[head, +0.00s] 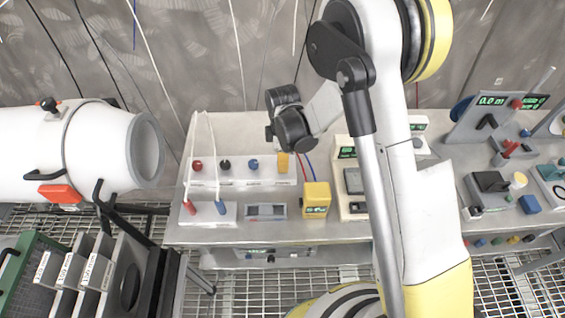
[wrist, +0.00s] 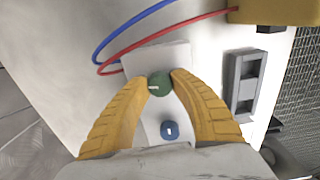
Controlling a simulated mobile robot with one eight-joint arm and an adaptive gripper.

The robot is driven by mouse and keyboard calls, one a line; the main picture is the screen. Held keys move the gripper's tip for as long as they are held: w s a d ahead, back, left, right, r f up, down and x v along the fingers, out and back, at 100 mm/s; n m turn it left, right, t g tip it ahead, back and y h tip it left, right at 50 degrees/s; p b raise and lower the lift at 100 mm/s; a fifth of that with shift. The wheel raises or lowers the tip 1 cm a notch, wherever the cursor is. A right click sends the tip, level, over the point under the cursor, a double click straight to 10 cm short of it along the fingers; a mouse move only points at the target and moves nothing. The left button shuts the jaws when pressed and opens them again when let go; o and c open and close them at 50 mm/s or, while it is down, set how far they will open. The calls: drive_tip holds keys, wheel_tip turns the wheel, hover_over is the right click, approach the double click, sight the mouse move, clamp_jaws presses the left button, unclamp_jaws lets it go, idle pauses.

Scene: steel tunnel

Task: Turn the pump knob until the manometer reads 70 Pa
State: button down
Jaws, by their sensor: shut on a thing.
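My gripper (wrist: 161,77) is shut on a round green knob with a pale mark. A yellow fingertip lies on each side of the green knob (wrist: 160,87) in the wrist view. In the head view my gripper (head: 283,161) is at the right end of the knob row, and the green knob is hidden there. A blue knob (wrist: 170,130) sits beside it on the same pale panel. A yellow box (head: 316,198) with a small green display stands in front; it may be the manometer, but its digits are too small to read.
Red (head: 197,165), black (head: 225,164) and blue (head: 253,163) knobs line the panel. A grey two-window unit (head: 265,212) and a block with red and blue plugs (head: 208,214) stand in front. Red and blue lines (wrist: 115,55) loop close by. More instruments fill the bench's right.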

drive_tip(key=m+b, duration=0.2)
drive_tip(key=m, duration=0.4)
drive_tip(key=shift+f+b, duration=0.1)
drive_tip(key=shift+b, duration=0.25)
drive_tip(key=m+b, duration=0.2)
drive_tip(key=m, duration=0.4)
drive_tip(key=shift+m, duration=0.3)
drive_tip(key=m+b, duration=0.1)
drive_tip(key=m, duration=0.5)
drive_tip(key=m+b, duration=0.1)
drive_tip(key=m, duration=0.5)
drive_tip(key=shift+a+m, duration=0.1)
drive_tip(key=shift+m, duration=0.3)
drive_tip(key=c, duration=1.1)
unclamp_jaws()
drive_tip(key=shift+o, duration=0.2)
drive_tip(key=shift+r, duration=0.2)
